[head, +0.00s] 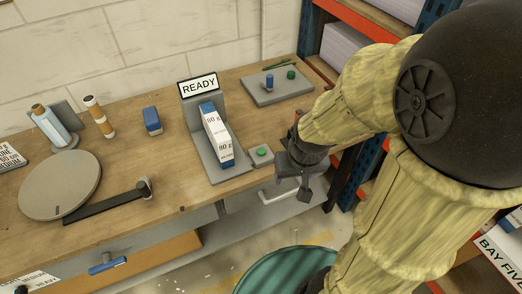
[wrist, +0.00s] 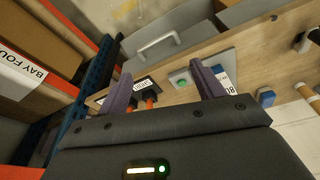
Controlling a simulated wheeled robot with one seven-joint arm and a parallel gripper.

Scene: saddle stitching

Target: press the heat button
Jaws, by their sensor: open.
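A small green button (head: 261,152) sits on a grey box at the bench's front edge, just right of the grey stand. No label on it is readable. A green button on a grey plate also shows in the wrist view (wrist: 182,83), between my fingers in the picture; I cannot tell its distance from them. My gripper (head: 296,178) is open and empty, right of the button box in the head view. Its two purple-grey fingers show in the wrist view (wrist: 163,86), spread apart. The head view does not show contact with the button clearly.
The grey stand (head: 188,110) carries a READY sign (head: 198,84) and a white-and-blue box (head: 216,134). A grey plate (head: 262,96) behind holds a blue knob and a green knob. A round grey disc (head: 60,186) lies left. Shelving (head: 365,22) stands right.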

